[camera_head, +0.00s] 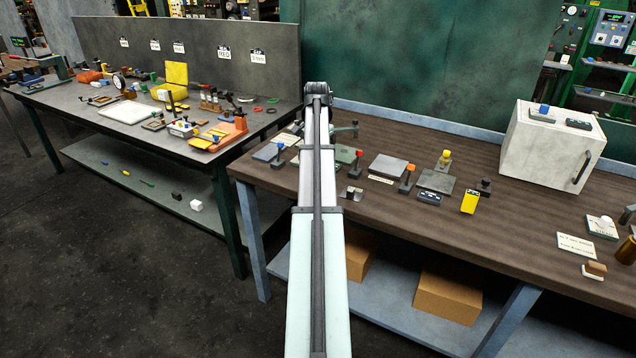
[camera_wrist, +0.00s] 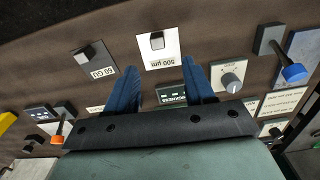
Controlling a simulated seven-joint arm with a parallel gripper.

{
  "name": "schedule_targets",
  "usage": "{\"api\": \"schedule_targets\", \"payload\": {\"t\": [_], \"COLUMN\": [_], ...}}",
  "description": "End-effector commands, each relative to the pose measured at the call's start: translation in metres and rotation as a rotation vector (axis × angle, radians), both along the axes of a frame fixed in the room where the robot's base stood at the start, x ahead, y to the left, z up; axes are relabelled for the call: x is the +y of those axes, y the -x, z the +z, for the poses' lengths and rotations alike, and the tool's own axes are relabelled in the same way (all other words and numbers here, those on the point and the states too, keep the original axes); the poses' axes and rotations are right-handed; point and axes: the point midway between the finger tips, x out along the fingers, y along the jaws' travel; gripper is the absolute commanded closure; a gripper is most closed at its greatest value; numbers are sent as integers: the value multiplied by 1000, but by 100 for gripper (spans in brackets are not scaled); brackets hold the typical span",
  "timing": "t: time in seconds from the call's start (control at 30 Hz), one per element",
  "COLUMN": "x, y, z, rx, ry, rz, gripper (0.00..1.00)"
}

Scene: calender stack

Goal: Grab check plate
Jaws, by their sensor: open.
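No plate is readable as "check plate", so I cannot tell which one it is. In the wrist view my gripper (camera_wrist: 161,64) is open, with two blue fingers apart and nothing seen held. A white plate (camera_wrist: 168,48) marked "500 µm", with a small block handle, lies just beyond the fingertips. A dark square plate (camera_wrist: 93,58) with a "60 GU" label lies left of them. A grey plate (camera_wrist: 231,72) with a round knob lies right. In the head view my arm hides the gripper.
The brown bench (camera_head: 440,232) also bears dark flat plates (camera_head: 388,166), a yellow item (camera_head: 470,202), a white box (camera_head: 552,143) at right and cards. In the wrist view a blue-topped post (camera_wrist: 291,72) stands right and an orange-topped post (camera_wrist: 57,139) left. A second bench (camera_head: 75,95) stands left.

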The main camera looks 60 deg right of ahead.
Motion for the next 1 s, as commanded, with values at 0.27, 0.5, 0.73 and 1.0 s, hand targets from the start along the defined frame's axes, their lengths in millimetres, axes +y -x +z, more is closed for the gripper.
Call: {"api": "schedule_targets", "payload": {"t": [0.27, 0.5, 0.73, 1.0], "x": [0, 1, 2, 2], "y": [0, 1, 3, 3], "z": [-31, -40, -68, -86], "rx": [1, 1, 1, 0], "ry": [0, 0, -1, 0], "rz": [1, 1, 1, 1], "gripper": [47, 47, 47, 47]}}
